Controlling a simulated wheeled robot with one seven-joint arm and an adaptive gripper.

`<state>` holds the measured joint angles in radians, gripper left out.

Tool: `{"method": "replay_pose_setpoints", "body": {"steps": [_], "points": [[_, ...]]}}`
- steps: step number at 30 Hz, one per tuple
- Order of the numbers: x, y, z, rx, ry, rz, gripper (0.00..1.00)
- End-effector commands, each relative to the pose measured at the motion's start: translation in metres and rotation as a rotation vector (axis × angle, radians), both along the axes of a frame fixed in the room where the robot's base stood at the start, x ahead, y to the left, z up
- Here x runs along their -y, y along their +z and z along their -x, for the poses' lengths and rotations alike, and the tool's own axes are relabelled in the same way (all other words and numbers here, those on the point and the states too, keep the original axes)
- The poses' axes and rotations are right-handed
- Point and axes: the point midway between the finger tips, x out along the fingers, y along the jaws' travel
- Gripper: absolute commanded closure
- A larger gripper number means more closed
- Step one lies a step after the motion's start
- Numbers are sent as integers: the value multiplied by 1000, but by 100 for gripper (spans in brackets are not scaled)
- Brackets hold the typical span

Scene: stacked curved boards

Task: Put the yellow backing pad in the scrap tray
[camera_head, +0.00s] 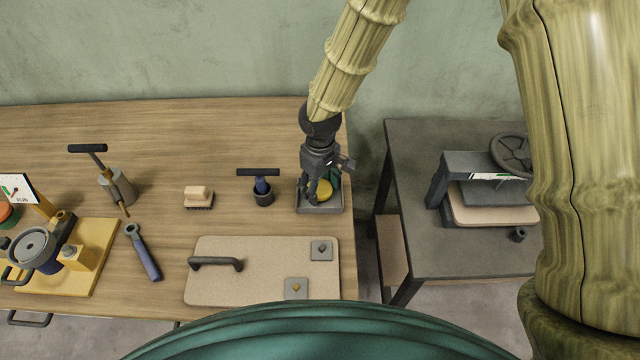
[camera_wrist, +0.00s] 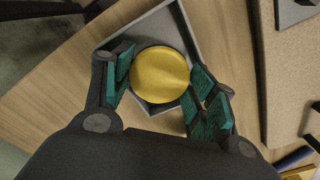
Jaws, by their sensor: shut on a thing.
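The yellow backing pad (camera_wrist: 160,74) is a round disc between the green-padded fingers of my gripper (camera_wrist: 160,88) in the wrist view. My gripper is shut on it. The grey scrap tray (camera_wrist: 196,28) lies directly below the pad, its rim showing around it. In the head view, my gripper (camera_head: 322,190) points down over the tray (camera_head: 322,210) at the right end of the wooden table, and the yellow pad (camera_head: 324,190) shows between the fingers at tray level. I cannot tell whether the pad touches the tray floor.
A board with a handle (camera_head: 262,280) lies in front of the tray. A dark cup with a T-handled tool (camera_head: 262,190) stands left of it, and a brush (camera_head: 199,197) lies farther left. A gap separates the table from the grey press table (camera_head: 430,250) at right.

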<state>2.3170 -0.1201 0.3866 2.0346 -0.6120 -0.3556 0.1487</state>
Motion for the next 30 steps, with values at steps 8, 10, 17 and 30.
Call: {"method": "replay_pose_setpoints", "body": {"steps": [8, 10, 17, 30], "points": [[0, -1, 0, 0, 0, 0, 22], [0, -1, 0, 0, 0, 0, 22], [0, 1, 0, 1, 0, -1, 22], [0, 50, -1, 3, -1, -1, 22]]}}
